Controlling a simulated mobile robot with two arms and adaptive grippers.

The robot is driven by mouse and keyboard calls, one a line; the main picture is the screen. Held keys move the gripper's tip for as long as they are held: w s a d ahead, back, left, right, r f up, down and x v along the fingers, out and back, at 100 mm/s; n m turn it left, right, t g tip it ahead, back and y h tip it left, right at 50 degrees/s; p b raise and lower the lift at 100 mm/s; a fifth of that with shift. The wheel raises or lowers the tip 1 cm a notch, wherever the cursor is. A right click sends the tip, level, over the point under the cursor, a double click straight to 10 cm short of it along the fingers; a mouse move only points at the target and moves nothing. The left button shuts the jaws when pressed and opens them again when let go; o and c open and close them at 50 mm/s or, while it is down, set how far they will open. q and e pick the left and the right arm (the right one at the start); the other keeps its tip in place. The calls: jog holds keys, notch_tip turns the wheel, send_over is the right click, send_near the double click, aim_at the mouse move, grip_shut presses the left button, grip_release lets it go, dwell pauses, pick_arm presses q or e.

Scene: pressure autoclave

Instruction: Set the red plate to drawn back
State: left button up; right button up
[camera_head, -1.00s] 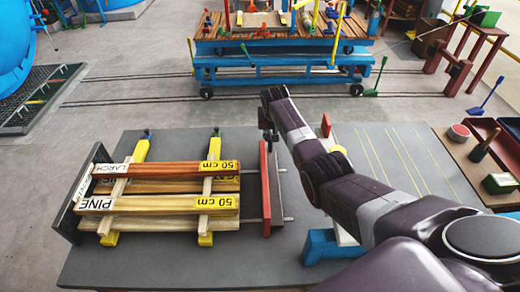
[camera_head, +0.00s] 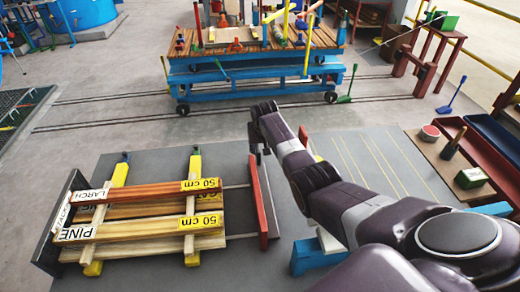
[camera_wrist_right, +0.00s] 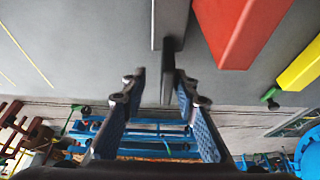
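The red plate (camera_head: 265,205) stands upright on the grey bench, to the right of the timber ends. Two thin rods run from the timber side to it, with a clear gap between timber and plate. My right gripper (camera_head: 258,147) is at the plate's far end. In the right wrist view, the gripper (camera_wrist_right: 160,80) has its fingers apart, on either side of a dark upright piece (camera_wrist_right: 168,60); the right finger is close to it, and I cannot tell whether they touch. The red plate (camera_wrist_right: 240,30) shows right of that piece. My left gripper is not in view.
Timber boards (camera_head: 150,230) lie across two yellow bars (camera_head: 193,167) beside a dark end plate (camera_head: 62,220). A blue block (camera_head: 308,258) lies under my right arm. A blue cart (camera_head: 250,90) stands beyond the bench. The bench's right part (camera_head: 385,155) is clear.

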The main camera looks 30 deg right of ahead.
jog(key=shift+a, duration=0.1)
jog(key=shift+s+a+r, duration=0.1)
jog(key=shift+a+r, duration=0.05)
jog(key=shift+r, duration=0.4)
jog(key=v, duration=1)
jog(key=shift+s+r, duration=0.3)
jog(key=shift+r, duration=0.1)
